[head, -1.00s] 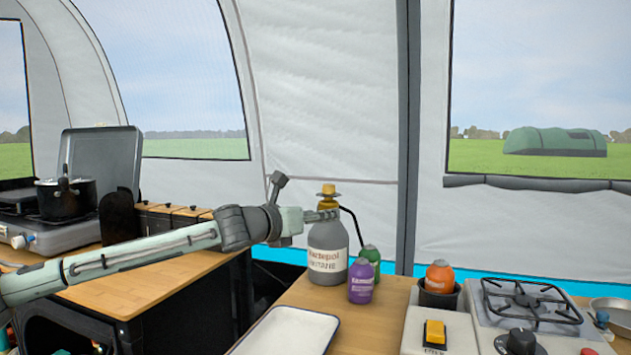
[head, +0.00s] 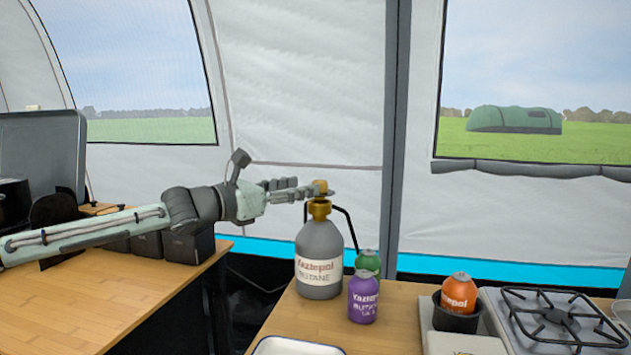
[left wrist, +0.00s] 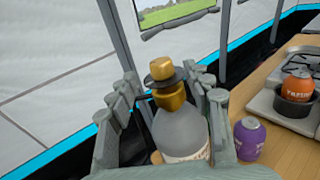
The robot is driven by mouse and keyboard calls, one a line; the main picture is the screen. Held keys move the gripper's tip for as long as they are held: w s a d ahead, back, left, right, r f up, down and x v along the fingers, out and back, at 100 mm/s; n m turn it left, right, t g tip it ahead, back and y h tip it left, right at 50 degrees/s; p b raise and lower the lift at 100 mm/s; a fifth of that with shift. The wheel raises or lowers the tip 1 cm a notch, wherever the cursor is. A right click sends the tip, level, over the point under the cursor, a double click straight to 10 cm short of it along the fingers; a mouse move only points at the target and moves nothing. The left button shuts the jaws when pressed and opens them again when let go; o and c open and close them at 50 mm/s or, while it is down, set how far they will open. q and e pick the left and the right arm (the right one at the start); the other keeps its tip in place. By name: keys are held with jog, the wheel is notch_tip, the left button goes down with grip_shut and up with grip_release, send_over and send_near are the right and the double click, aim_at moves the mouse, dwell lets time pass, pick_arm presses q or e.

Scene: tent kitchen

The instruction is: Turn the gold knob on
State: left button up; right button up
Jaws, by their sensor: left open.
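The gold knob (head: 320,186) sits on top of the grey butane bottle (head: 320,262), above a dark disc and a gold neck. The bottle stands upright at the back left of the wooden counter. My left gripper (head: 312,191) reaches in from the left at about knob height, its fingertips overlapping the knob and disc in the head view. In the left wrist view, the gripper (left wrist: 174,88) is open, with one finger on each side of the knob (left wrist: 161,69) and gaps between. Contact is not visible. My right gripper is out of view.
A purple canister (head: 363,297) and a green canister (head: 368,262) stand right of the bottle. A black hose (head: 348,222) runs from its top. An orange canister (head: 459,292) sits in a black pot near the gas stove (head: 550,315). A white tray (head: 297,347) lies in front.

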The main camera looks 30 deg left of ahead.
aim_at(321, 181)
pick_arm(q)
jog(key=x, duration=0.6)
jog(key=shift+w+d, duration=0.15)
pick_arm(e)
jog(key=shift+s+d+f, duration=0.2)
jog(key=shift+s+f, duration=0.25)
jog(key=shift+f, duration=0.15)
